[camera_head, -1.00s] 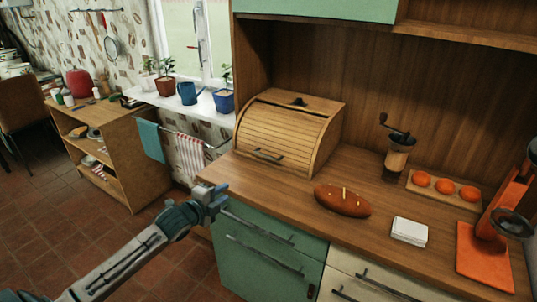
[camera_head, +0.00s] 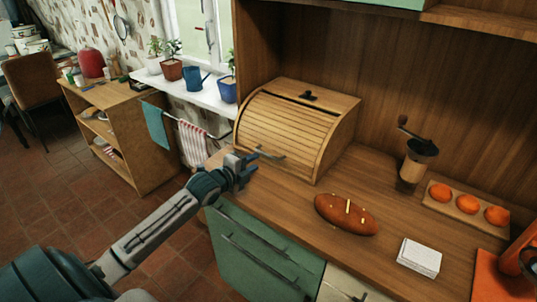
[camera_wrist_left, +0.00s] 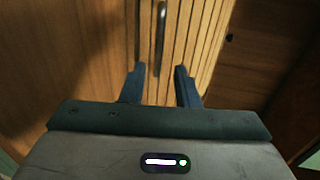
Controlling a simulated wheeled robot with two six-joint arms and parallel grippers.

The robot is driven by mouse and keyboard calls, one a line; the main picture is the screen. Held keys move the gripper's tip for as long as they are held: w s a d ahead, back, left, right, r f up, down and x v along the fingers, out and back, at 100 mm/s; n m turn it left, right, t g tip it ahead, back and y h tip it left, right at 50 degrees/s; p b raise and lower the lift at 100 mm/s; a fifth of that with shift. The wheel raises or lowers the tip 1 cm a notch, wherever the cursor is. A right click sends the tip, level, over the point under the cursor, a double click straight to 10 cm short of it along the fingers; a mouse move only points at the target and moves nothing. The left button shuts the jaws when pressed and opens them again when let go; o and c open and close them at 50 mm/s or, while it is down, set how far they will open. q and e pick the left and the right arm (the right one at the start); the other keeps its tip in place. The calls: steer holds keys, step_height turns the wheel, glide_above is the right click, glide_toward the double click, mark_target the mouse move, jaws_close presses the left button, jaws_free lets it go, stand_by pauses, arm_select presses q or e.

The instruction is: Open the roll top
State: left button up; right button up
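The wooden bread box (camera_head: 298,128) stands on the counter with its slatted roll top (camera_head: 284,125) down. A dark metal handle (camera_head: 271,154) sits low on the roll top's front. My left gripper (camera_head: 252,165) is just in front of the box, near the left end of the handle. In the left wrist view its two fingers (camera_wrist_left: 159,82) are apart with nothing between them. The handle (camera_wrist_left: 161,38) shows there beyond the fingertips, against the slats (camera_wrist_left: 185,45). My right gripper does not show.
A brown loaf (camera_head: 345,213) lies on the counter right of the box, with a white stack (camera_head: 419,257) farther right. A grinder (camera_head: 415,165) and a board of orange fruit (camera_head: 467,205) stand behind. Potted plants and a blue watering can (camera_head: 195,81) line the windowsill.

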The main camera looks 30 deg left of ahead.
mark_target(268, 155)
arm_select(q)
steer(key=x, duration=0.6)
steer(key=shift+w+f+p, duration=0.15)
steer(key=shift+w+p, duration=0.2)
steer(key=shift+w+d+f, duration=0.1)
steer(key=shift+w, duration=0.55)
steer(key=shift+w+f, duration=0.1)
steer(key=shift+w, duration=0.15)
jaws_close()
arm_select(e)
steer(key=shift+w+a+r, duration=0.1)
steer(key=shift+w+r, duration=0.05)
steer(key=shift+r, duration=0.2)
